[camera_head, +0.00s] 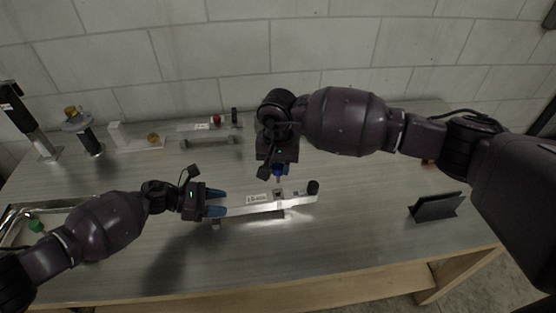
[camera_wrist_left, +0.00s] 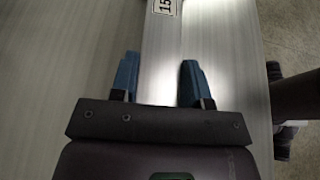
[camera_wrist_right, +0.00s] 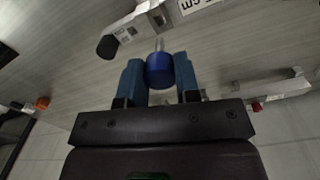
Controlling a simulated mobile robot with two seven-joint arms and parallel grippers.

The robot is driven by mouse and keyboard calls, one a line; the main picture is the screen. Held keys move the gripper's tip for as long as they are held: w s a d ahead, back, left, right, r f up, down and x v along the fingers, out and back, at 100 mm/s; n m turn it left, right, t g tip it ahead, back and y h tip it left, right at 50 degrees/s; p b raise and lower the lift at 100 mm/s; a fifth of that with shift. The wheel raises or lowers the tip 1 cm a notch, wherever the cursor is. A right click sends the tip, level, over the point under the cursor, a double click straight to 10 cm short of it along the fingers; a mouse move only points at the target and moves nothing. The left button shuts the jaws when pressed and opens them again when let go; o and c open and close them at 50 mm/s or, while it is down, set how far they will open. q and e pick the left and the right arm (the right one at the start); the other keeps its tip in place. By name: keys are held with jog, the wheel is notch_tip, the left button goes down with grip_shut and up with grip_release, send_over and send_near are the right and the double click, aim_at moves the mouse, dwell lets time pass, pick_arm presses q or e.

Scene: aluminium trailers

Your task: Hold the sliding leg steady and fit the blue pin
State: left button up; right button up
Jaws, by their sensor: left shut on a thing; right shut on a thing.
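The sliding leg, a silver bar (camera_head: 250,206) with a black knob end (camera_head: 313,187), lies on the table in the middle of the head view. My left gripper (camera_head: 220,203) is shut on its left end; the left wrist view shows the bar (camera_wrist_left: 165,45) running between the blue fingers. My right gripper (camera_head: 278,170) points down above the leg, shut on the blue pin. In the right wrist view the pin's round blue head (camera_wrist_right: 159,70) sits between the fingers, with its metal shaft pointing towards the leg's bracket (camera_wrist_right: 150,12). I cannot tell whether the shaft has entered the hole.
A second metal bar assembly (camera_head: 208,133) with a red knob stands behind. Posts and a white bracket (camera_head: 137,137) are at the back left. A metal-framed tray (camera_head: 14,215) is at the left edge. A black stand (camera_head: 437,207) is at right. The table's front is clear.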

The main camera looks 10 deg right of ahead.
aim_at(278, 176)
jog(key=shift+f, duration=1.95)
jog(key=shift+f, duration=2.55)
dwell(0.5)
jog(key=o, duration=1)
jog(key=shift+r, duration=0.1)
notch_tip(278, 176, up, 12)
jog(key=shift+f, duration=0.1)
pick_arm(q)
jog(key=o, duration=1.2)
